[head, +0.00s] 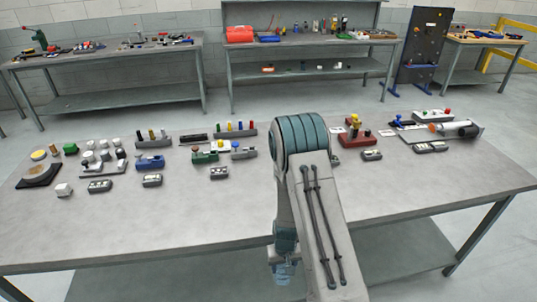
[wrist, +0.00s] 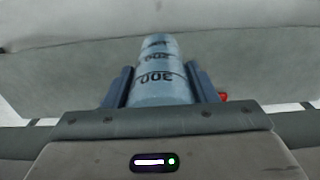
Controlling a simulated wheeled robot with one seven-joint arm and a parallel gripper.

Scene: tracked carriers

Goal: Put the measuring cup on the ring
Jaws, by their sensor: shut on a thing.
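The measuring cup (wrist: 158,88) is pale blue with dark marks reading 300 and a smaller number farther along. My gripper (wrist: 160,78) is shut on it, one dark finger on each side. In the head view the cup (head: 285,273) appears as a translucent bluish shape under my arm, at the table's near edge, partly hidden by the arm. I cannot make out the ring for certain; my arm hides part of the table's middle.
The grey table (head: 190,225) has a clear front strip. Along its back stand small blocks, a blue carrier (head: 150,162), a green carrier (head: 204,157), a dark red stand (head: 357,139) and a grey device (head: 455,130) at right. Other benches stand behind.

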